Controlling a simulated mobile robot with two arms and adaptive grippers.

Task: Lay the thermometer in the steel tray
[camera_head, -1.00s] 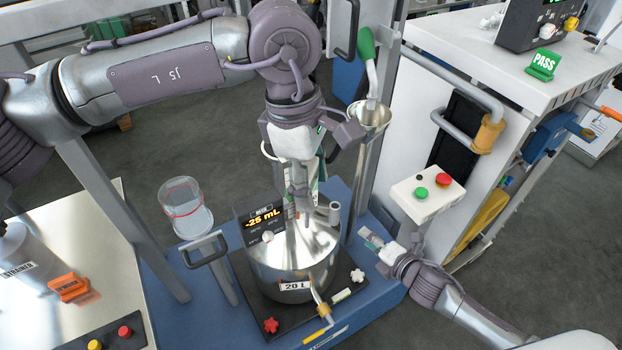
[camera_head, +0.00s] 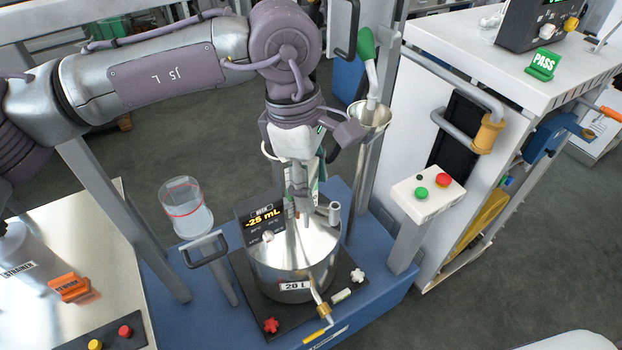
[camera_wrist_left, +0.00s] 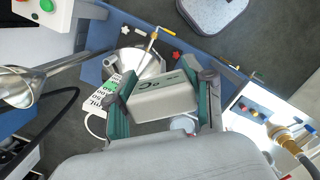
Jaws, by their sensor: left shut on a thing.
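My left gripper (camera_head: 299,188) is above the steel vessel marked 20 L (camera_head: 287,287), pointing down. In the left wrist view its green-lined fingers are shut on both sides of a grey block marked °C (camera_wrist_left: 163,100), which I take to be the thermometer. In the head view the gripper mostly hides it, and I cannot tell whether any part of it reaches into the vessel. No steel tray can be clearly made out. My right gripper is out of view.
A black display reading -25 mL (camera_head: 263,222) stands beside the vessel. A clear jar (camera_head: 187,209) is to its left, a steel funnel (camera_head: 370,117) behind it, and a button box (camera_head: 427,192) to the right. A steel-topped table (camera_head: 112,262) fills the left.

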